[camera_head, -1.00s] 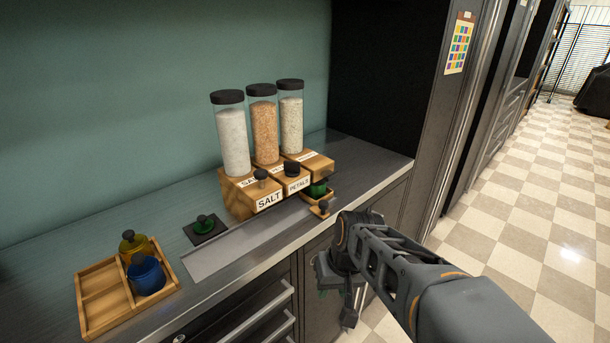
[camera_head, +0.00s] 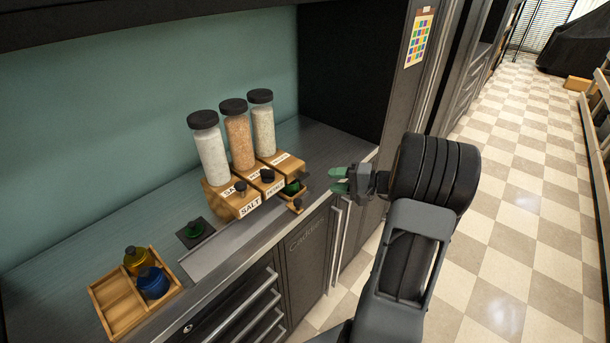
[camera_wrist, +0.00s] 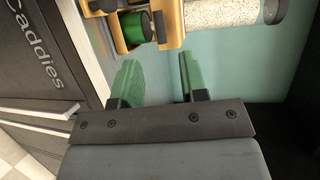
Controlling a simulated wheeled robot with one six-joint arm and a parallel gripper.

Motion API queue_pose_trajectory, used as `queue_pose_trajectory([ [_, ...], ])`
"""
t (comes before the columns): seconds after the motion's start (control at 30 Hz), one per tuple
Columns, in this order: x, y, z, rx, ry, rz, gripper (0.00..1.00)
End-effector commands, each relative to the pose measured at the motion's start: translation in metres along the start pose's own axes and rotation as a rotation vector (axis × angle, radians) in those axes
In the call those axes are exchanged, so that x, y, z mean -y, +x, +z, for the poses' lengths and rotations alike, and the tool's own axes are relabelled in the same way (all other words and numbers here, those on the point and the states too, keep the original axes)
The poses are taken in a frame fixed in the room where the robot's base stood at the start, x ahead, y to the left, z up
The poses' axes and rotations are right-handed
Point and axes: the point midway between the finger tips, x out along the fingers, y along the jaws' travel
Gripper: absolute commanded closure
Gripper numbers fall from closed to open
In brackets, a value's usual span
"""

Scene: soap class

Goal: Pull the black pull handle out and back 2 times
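A wooden dispenser (camera_head: 222,203) with three glass jars stands on the counter. Small dark knob handles show on its front, one above the SALT label (camera_head: 241,187) and one by the middle block (camera_head: 267,175). At the right block a small wooden tray sticks out with a black pull handle (camera_head: 298,204) at its front end. A green container (camera_head: 291,188) sits there; it also shows in the wrist view (camera_wrist: 134,30). My gripper (camera_head: 339,180) is to the right of that handle, apart from it. Its green fingers are spread in the wrist view (camera_wrist: 157,75), with nothing between them.
A wooden caddy (camera_head: 125,318) with a yellow jar (camera_head: 136,260) and a blue jar (camera_head: 153,283) is at the left. A green knobbed piece (camera_head: 195,229) sits on a dark pad. Cabinets and a dark wall panel border the counter at right.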

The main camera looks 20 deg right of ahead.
Motion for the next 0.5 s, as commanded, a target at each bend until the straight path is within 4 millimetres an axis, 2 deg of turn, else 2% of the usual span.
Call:
queue_pose_trajectory([
  [0.03,0.002,0.012,0.002,0.006,0.003,0.002,0.61],
  [0.2,0.001,0.044,0.002,0.005,0.004,0.003,0.61],
  [0.5,0.001,0.084,0.001,0.002,0.002,0.003,0.61],
])
